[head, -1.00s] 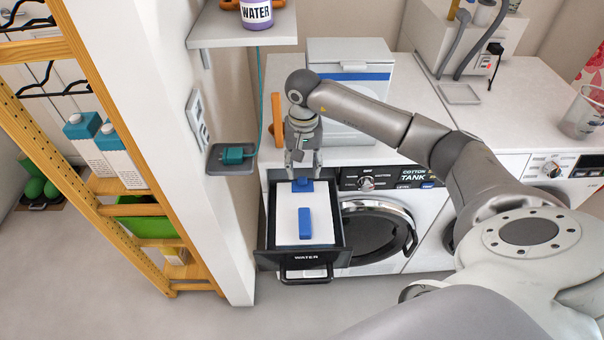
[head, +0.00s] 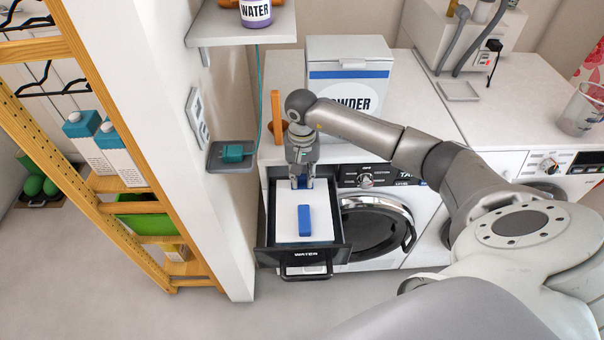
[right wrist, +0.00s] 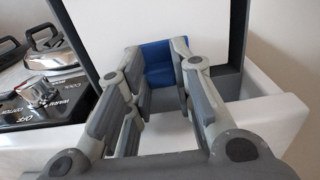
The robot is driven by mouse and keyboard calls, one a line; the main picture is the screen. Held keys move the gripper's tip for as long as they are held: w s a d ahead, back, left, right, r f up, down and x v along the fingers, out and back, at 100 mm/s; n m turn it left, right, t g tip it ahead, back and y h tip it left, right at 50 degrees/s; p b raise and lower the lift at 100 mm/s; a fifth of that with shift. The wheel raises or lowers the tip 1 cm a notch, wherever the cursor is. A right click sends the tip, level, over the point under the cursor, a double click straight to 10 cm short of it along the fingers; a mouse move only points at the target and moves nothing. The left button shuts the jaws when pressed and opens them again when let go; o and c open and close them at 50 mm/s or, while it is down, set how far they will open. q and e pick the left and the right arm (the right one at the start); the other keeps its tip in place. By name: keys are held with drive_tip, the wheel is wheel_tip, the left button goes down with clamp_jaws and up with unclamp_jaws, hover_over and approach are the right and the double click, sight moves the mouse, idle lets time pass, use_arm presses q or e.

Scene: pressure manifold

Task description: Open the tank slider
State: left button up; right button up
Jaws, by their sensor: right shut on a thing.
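The pulled-out drawer labelled WATER (head: 306,254) holds a white tank (head: 287,224). A blue bar (head: 305,220) lies on the middle of the tank's top. A smaller blue piece (head: 302,183), probably the slider, is at the tank's back end. My right gripper (head: 301,186) reaches down from above and is shut on this piece. In the right wrist view the blue piece (right wrist: 158,68) shows between the fingertips, partly hidden by them. I cannot tell whether the slider is open. My left gripper is out of view.
The washing machine door (head: 376,228) and control knob (head: 366,181) are right of the drawer. A powder box (head: 350,75) is on the worktop behind. The floor in front is clear.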

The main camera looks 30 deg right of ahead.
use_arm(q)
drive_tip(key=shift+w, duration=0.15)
use_arm(e)
clamp_jaws()
drive_tip(key=shift+s, duration=0.15)
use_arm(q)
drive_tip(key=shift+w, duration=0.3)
use_arm(e)
drive_tip(key=shift+s+a, duration=0.7)
drive_tip(key=shift+s, duration=0.25)
drive_tip(key=o, duration=1)
unclamp_jaws()
drive_tip(key=shift+c, duration=0.2)
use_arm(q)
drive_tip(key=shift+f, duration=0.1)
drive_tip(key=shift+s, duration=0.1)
